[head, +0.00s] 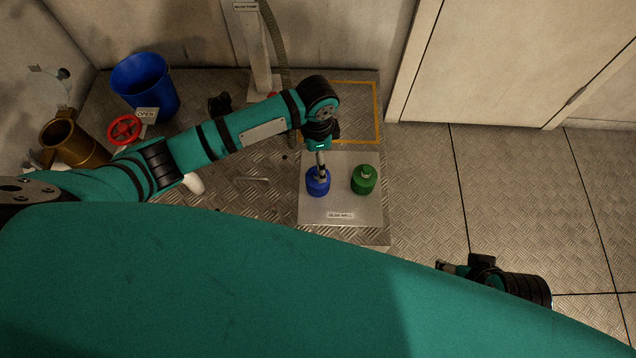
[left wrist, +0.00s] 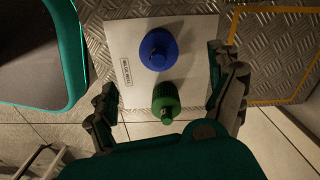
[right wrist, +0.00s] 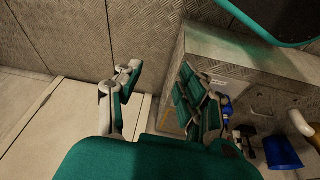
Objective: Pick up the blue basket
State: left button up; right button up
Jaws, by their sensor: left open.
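In the left wrist view the open fingers (left wrist: 165,74) are spread wide and empty, with the blue basket (left wrist: 158,49) and green piece (left wrist: 166,100) in the space ahead. My right gripper (head: 447,267) is low on the right, away from both; its fingers (right wrist: 161,86) are apart and empty.
A large blue bucket (head: 146,86), a red handwheel (head: 125,131) with an OPEN tag and a brass pipe fitting (head: 70,142) stand at the left. A vertical post (head: 258,55) and hose rise behind the plate. The floor (head: 500,190) at the right is clear.

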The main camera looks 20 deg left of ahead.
pick_arm(q)
notch_tip(320, 180, down, 4)
jog(key=shift+f+b, duration=0.25)
jog(key=shift+b, duration=0.45)
notch_tip(320, 180, down, 3)
jog(key=shift+r+b, duration=0.1)
jog(key=shift+b, duration=0.4)
notch_tip(320, 180, down, 3)
jog(key=shift+d+r+b, duration=0.1)
jog(key=shift+r+b, duration=0.05)
jog(key=shift+b, duration=0.6)
notch_tip(320, 180, down, 2)
jog(key=shift+s+f+b, duration=0.1)
jog(key=shift+f+b, duration=0.05)
jog(key=shift+b, duration=0.35)
pick_arm(e)
jog(key=w+a+r+t+y, duration=0.1)
jog(key=w+a+r+t, duration=0.2)
jog(key=w, duration=0.4)
jog(key=w+a+r+t+y, duration=0.2)
jog(key=w+r+t, duration=0.4)
jog(key=w+t, duration=0.2)
jog(key=shift+w+a+r+n, duration=0.25)
jog(key=shift+w+a+n, duration=0.05)
jog(key=shift+a, duration=0.1)
pick_arm(q)
jog(key=c, duration=1.3)
